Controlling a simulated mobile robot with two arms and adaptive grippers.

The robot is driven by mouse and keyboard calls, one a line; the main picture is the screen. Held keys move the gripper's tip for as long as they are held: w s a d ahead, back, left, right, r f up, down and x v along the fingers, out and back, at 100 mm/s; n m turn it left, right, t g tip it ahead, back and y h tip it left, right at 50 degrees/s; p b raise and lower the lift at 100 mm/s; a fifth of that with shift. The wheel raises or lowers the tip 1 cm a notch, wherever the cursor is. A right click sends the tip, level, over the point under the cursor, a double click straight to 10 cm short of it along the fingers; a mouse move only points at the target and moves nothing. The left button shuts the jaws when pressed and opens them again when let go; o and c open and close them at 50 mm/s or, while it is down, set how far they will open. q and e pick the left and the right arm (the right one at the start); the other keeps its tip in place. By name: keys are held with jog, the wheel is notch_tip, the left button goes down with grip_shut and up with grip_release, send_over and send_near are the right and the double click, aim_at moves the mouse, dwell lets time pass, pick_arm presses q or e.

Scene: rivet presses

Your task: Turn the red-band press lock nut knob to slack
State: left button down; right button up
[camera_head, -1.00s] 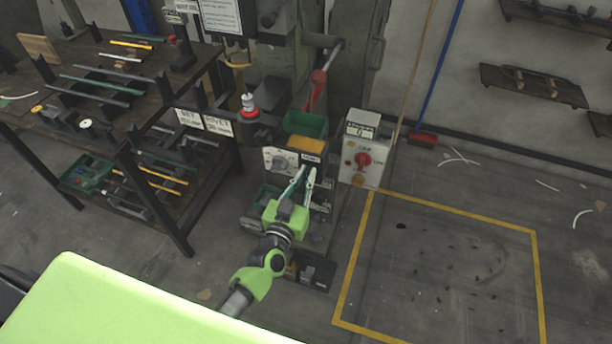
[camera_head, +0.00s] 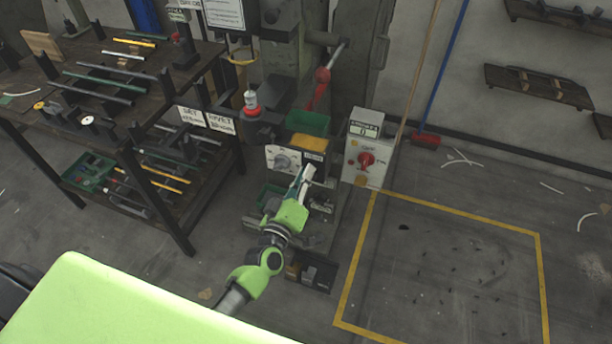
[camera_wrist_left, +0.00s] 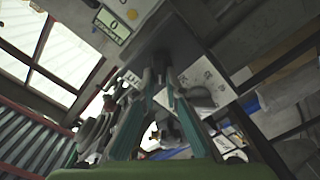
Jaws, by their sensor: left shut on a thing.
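The press (camera_head: 292,80) stands in the middle of the head view, with a red-and-white part (camera_head: 251,105) at its left. Its white dial panel (camera_head: 272,155) faces me. My left gripper (camera_head: 307,174) reaches up to the press just below the right end of that panel. Its fingers look edge-on there. In the left wrist view the fingers (camera_wrist_left: 160,68) come together at their tips on a small dark part under the press body. I take this for the lock nut knob, mostly hidden by the fingertips. My right gripper is not in view.
A grey switch box (camera_head: 378,140) with a red knob stands right of the press. A green bin (camera_head: 308,123) sits above the panel. A rack of rods (camera_head: 110,75) is at the left.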

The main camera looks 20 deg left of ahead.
pick_arm(q)
jog(key=n, duration=0.2)
jog(key=n+b, duration=0.1)
jog(key=n, duration=0.1)
jog(key=n+b, duration=0.1)
jog(key=n, duration=0.1)
jog(key=shift+a+f+n, duration=0.15)
jog(key=shift+f+n, duration=0.15)
jog(key=shift+f, duration=0.1)
dwell(0.3)
jog(key=c, duration=2.1)
grip_release()
jog(key=s, duration=1.2)
jog(key=shift+a, duration=0.2)
